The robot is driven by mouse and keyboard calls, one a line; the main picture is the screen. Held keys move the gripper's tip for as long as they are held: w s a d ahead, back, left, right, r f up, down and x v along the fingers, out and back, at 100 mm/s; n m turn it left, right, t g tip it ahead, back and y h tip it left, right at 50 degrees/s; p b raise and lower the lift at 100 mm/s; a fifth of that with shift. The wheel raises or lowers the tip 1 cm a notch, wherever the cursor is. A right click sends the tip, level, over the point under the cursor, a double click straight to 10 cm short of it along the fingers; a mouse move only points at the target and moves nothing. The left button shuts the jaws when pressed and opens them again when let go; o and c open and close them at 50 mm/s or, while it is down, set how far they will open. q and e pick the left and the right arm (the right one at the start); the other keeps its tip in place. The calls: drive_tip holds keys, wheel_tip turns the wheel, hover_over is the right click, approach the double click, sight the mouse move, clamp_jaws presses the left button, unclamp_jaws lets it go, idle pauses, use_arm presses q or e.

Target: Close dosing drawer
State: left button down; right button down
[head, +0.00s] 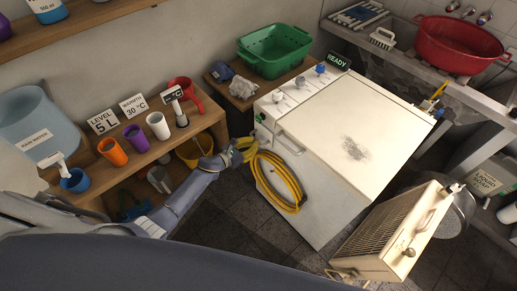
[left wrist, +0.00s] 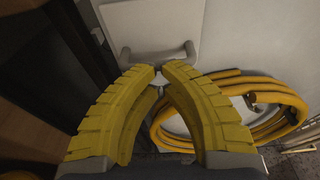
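The white washing machine (head: 352,135) stands in the middle of the head view. A grey bar handle (head: 290,143) is on its upper front, beside the control knobs. In the left wrist view the handle (left wrist: 160,54) is on a pale front panel (left wrist: 150,22), which I take as the dosing drawer; I cannot tell how far it stands out. My left gripper (head: 244,149) has yellow fingers and is just left of the handle in the head view. In the wrist view its fingertips (left wrist: 160,70) come together just below the handle, with nothing seen between them. My right gripper is not in view.
A coiled yellow hose (head: 278,184) hangs on the machine's front, close to my left gripper. A wooden shelf (head: 140,158) with several cups is at left. A green basket (head: 274,51) stands behind. A cream heater (head: 395,230) stands at front right.

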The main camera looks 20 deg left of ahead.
use_arm(q)
drive_tip(key=v, duration=1.4)
drive_tip(key=s+a+f+n+y, duration=0.1)
drive_tip(key=a+f+n+y, duration=0.25)
drive_tip(key=f+n, duration=0.4)
drive_tip(key=s+a+f+n+y, duration=0.15)
drive_tip(key=a+f+n, duration=0.3)
drive_tip(key=n, duration=0.55)
drive_tip(key=s+a+f+n+g+y, duration=0.3)
drive_tip(key=s+f+n+g+y, duration=0.1)
drive_tip(key=s+f+n, duration=1.05)
drive_tip(key=s+d+f+n+g, duration=0.3)
drive_tip(key=s+f+n+g, duration=0.15)
drive_tip(key=s+f, duration=0.95)
drive_tip(key=s+d+f+n+g, duration=0.1)
drive_tip(key=s+d, duration=0.4)
drive_tip(key=s, duration=0.4)
drive_tip(key=s+d+f+n+g, duration=0.1)
drive_tip(key=s+d+g, duration=0.1)
drive_tip(key=s+d, duration=0.3)
drive_tip(key=s, duration=0.4)
drive_tip(key=shift+f+h, duration=0.3)
drive_tip(key=shift+h, duration=0.1)
